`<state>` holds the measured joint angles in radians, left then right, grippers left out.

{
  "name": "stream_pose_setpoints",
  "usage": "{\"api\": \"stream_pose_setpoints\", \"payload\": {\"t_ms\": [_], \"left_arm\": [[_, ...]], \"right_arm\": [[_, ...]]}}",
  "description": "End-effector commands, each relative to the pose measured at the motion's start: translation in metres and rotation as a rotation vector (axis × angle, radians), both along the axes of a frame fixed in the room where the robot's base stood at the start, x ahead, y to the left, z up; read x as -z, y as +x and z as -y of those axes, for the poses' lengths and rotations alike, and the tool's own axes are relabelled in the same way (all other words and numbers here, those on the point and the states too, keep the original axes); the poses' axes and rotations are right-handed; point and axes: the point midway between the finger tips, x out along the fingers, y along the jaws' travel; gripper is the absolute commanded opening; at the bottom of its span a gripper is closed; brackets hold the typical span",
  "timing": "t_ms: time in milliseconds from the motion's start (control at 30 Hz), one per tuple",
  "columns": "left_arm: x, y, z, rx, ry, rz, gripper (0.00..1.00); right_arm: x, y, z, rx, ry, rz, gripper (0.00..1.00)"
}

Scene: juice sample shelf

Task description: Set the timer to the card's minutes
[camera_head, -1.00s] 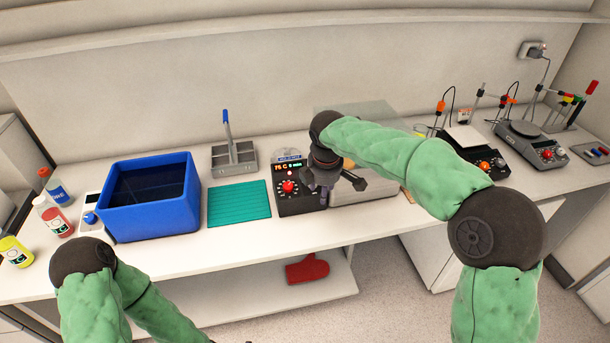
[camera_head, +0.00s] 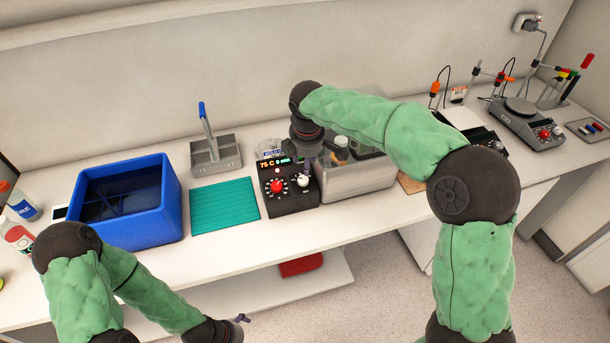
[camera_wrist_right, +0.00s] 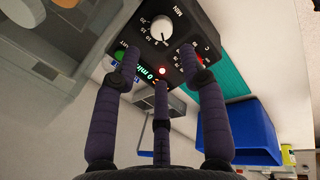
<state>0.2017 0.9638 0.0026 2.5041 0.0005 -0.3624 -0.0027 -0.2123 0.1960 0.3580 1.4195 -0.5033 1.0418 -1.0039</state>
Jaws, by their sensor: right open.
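The black control box (camera_head: 291,197) stands on the bench with a red knob and a white knob (camera_head: 303,181). Its display (camera_head: 274,162) appears to read 75 C and 0 min. My right gripper (camera_head: 307,168) points down just above the white knob. In the right wrist view its open, empty fingers (camera_wrist_right: 160,65) spread before the box face; the white knob (camera_wrist_right: 161,28), on a MIN scale, is beyond the fingertips with no visible contact. My left gripper (camera_head: 241,319) is low at the bench front, too small to read. I cannot make out the card's minutes.
A steel water bath (camera_head: 350,185) stands right of the control box. A teal mat (camera_head: 224,205), grey caddy (camera_head: 213,157) and blue tub (camera_head: 168,220) are left of it. Instruments, including a balance (camera_head: 530,125), stand at the far right. The bench front strip is clear.

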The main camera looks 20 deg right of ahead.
Motion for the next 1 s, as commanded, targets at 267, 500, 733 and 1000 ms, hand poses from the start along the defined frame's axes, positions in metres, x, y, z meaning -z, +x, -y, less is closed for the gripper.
{"api": "stream_pose_setpoints", "payload": {"t_ms": [267,500,733,1000], "left_arm": [[0.014,0.001,0.0,-0.001,0.0,0.001,1.0],[0.023,0.001,0.0,-0.001,0.0,0.001,1.0],[0.026,0.001,0.0,-0.001,0.0,0.001,1.0],[0.026,0.001,0.0,-0.001,0.0,0.001,1.0]], "right_arm": [[0.05,0.011,0.001,0.0,0.0,-0.005,0.43],[0.084,0.02,0.003,-0.002,-0.001,-0.003,0.43],[0.096,0.024,0.003,-0.002,0.0,-0.002,0.43],[0.097,0.025,0.003,-0.001,0.0,-0.002,0.43]]}}
